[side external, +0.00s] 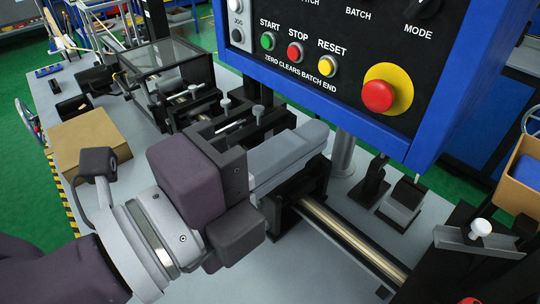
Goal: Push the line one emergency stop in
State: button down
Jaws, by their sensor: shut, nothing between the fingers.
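A blue-framed control panel (458,110) fills the upper right. A red mushroom-shaped emergency stop button (378,96) on a round yellow base (402,78) sits at its lower right; no line number is readable beside it. I cannot tell whether the button is in or out. My gripper (318,132) reaches in from the lower left, its grey fingers shut with nothing between them. The fingertips are below and left of the button in the picture, apart from it.
Machine parts and a metal roller (350,240) lie below. A cardboard box (90,139) sits at left. A red part shows at the bottom edge.

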jog(key=v, duration=0.4)
jog(key=shift+s+a, duration=0.2)
jog(key=shift+w, duration=0.1)
jog(key=w+a+n+g+y, duration=0.1)
jog(key=w+a+n+y, duration=0.25)
jog(key=a+n, duration=0.55)
jog(key=w+a+n+g+y, duration=0.15)
jog(key=a+n+y, duration=0.25)
jog(key=a, duration=0.9)
jog(key=s+a+f+n+g+y, duration=0.2)
jog(key=s+a+f+n, duration=0.1)
jog(key=s+a+n, duration=0.4)
jog(key=s+a+f+n+g+y, duration=0.2)
jog(key=s+a+f+n+y, duration=0.1)
jog(key=s+a+n, duration=0.4)
jog(key=a, duration=0.3)
jog(key=shift+s+a+f+g, duration=0.25)
jog(key=shift+s+a+g, duration=0.1)
jog(key=shift+s, duration=0.05)
